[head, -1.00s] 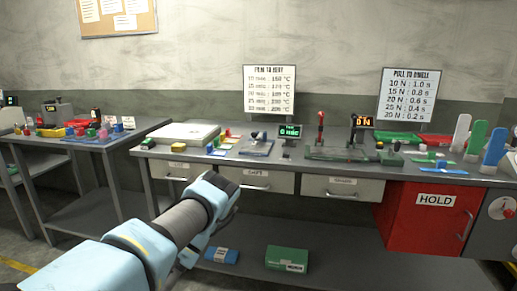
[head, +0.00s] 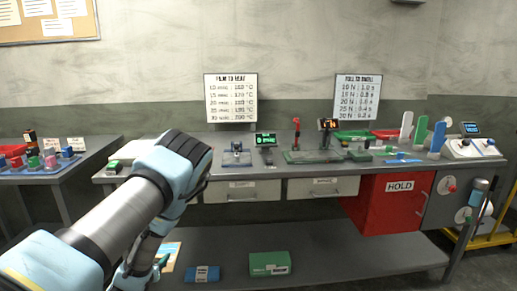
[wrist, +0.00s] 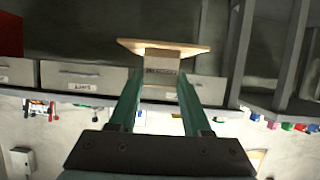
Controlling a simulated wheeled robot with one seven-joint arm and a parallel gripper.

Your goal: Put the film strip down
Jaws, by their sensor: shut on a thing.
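My gripper (wrist: 160,76) is shut on a tan piece (wrist: 162,48) with a wide flat end and a narrower labelled block between the green fingers. I take it for the film strip, but its form does not make that certain. In the head view a tan and pale blue piece (head: 171,257) shows beside the end of my arm at lower left, in front of the bench's lower shelf. My forearm and wrist hide most of the gripper there.
The grey workbench (head: 225,171) carries a small clamp device (head: 237,153), a green display (head: 265,140) and a press stand (head: 312,156). A red HOLD cabinet (head: 385,207) is at right. A blue box (head: 202,273) and green box (head: 270,264) sit on the lower shelf.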

